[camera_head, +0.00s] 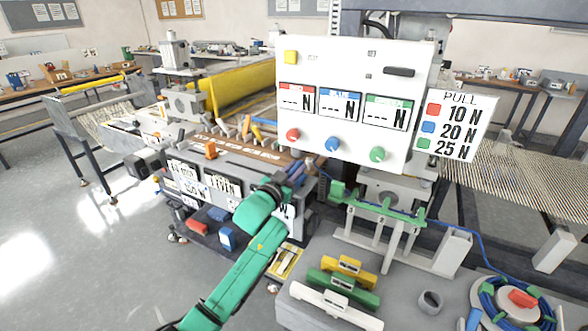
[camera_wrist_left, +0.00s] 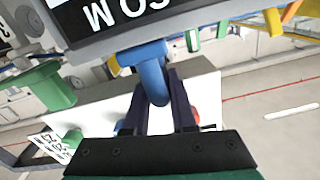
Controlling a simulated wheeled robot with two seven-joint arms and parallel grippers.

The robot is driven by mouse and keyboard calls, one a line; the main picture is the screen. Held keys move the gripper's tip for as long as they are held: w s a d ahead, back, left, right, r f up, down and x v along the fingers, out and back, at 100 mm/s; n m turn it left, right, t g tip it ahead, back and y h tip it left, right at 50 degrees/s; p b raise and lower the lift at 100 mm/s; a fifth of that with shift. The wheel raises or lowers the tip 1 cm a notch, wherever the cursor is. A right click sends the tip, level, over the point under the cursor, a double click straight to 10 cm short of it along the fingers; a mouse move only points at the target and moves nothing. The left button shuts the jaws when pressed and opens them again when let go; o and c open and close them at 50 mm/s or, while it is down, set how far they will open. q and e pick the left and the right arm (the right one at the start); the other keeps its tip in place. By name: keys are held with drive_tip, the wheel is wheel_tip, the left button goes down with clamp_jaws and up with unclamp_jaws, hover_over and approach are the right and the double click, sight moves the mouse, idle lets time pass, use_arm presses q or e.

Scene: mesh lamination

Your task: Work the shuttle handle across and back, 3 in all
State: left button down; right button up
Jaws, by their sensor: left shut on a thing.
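My left gripper (camera_head: 293,172) reaches in from below at the right end of the low machine front, just under the control panel. In the left wrist view its two dark fingers (camera_wrist_left: 160,100) are shut around a rounded blue handle (camera_wrist_left: 151,65), below a black-and-white label plate (camera_wrist_left: 110,18). I take this for the shuttle handle, though the head view hides most of it behind my gripper. An orange block (camera_head: 210,150) stands on the brown lettered rail (camera_head: 240,147) to the left. My right gripper is not in view.
The white control panel (camera_head: 340,65) with red, blue and green buttons stands close above my gripper. A green bracket (camera_head: 385,211) is to the right. Yellow, green and white bars (camera_head: 335,306) lie on the front bench. Open floor (camera_head: 60,240) is at left.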

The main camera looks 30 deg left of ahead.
use_arm(q)
drive_tip(key=c, duration=0.8)
unclamp_jaws()
drive_tip(key=shift+d, duration=0.2)
drive_tip(key=shift+o, duration=0.2)
drive_tip(key=shift+d, duration=0.1)
drive_tip(key=shift+s, duration=0.25)
drive_tip(key=s+b, duration=0.3)
drive_tip(key=s, duration=1.1)
drive_tip(key=shift+d, duration=0.2)
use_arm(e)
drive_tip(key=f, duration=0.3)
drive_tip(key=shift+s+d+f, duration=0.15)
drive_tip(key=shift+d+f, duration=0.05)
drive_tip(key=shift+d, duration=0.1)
